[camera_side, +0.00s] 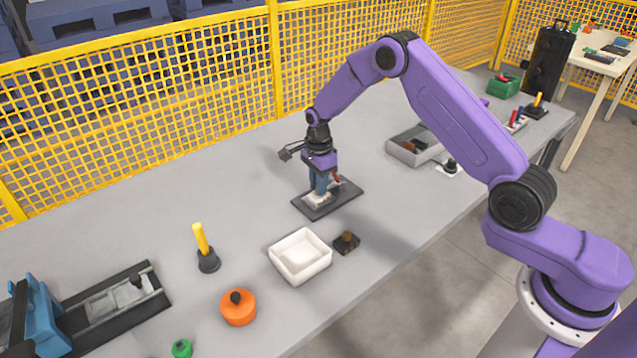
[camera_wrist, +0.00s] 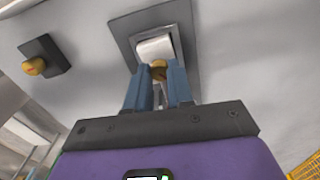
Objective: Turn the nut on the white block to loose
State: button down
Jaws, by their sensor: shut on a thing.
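The white block (camera_wrist: 155,47) sits on a grey plate (camera_wrist: 127,28) in the wrist view. In the side view the block (camera_side: 317,200) is partly behind my fingers on the dark plate (camera_side: 346,203). A brass-coloured nut (camera_wrist: 158,69) shows between my fingertips at the block's near end. My gripper (camera_wrist: 160,76) points down and its two blue fingers are shut on the nut. My gripper (camera_side: 319,190) hides the nut in the side view. How far the nut is turned cannot be told.
A small dark block with a brass knob (camera_side: 347,240) and a white tray (camera_side: 300,256) stand in front of the plate. A yellow-handled tool (camera_side: 202,242) stands to the left, an orange round part (camera_side: 238,308) nearer. A grey bin (camera_side: 413,147) lies behind right. The table left of the plate is clear.

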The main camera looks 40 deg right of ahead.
jog(key=shift+n, duration=1.7)
jog(key=c, duration=1)
grip_release()
notch_tip(320, 180, up, 18)
jog(key=shift+f, duration=0.25)
jog(key=shift+o, duration=0.2)
